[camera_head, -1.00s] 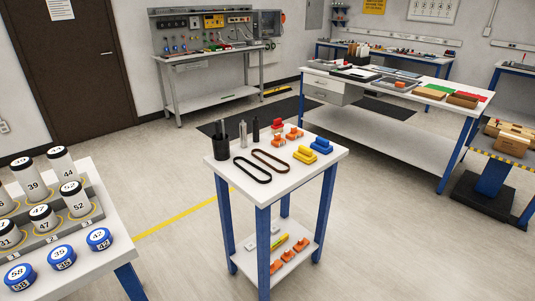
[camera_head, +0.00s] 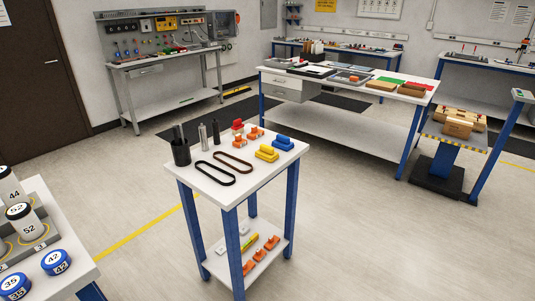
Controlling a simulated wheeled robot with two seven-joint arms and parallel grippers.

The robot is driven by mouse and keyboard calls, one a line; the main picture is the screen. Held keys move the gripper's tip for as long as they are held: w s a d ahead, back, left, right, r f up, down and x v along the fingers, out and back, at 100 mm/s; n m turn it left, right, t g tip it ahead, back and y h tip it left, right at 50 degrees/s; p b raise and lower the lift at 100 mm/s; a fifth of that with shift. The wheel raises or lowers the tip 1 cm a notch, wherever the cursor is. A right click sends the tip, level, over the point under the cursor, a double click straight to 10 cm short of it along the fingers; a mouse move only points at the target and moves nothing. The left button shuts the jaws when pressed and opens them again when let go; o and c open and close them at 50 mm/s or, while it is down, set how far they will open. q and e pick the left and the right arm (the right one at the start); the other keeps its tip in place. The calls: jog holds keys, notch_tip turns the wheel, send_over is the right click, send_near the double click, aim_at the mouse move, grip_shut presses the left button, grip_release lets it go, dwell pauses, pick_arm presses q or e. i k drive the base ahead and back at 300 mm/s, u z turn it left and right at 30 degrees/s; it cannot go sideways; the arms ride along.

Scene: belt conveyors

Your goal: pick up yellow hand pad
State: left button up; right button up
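A yellow hand pad (camera_head: 267,153) lies on the top of the small white table (camera_head: 217,184) with blue legs, near its right side. A blue pad (camera_head: 283,144) of similar shape lies just behind and right of it. Orange pieces (camera_head: 256,133) and a red piece (camera_head: 237,125) sit behind and left of the yellow pad. Neither of my grippers shows in the head view.
Two dark belts (camera_head: 215,175), a black cup (camera_head: 180,152) and metal cylinders share the small table. Its lower shelf (camera_head: 273,262) holds orange parts. A table with numbered canisters (camera_head: 32,222) stands at left. Open floor (camera_head: 365,225) lies to the right.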

aim_at(268, 153)
jog(key=z, duration=0.5)
jog(key=i, duration=1.8)
jog(key=z, duration=0.05)
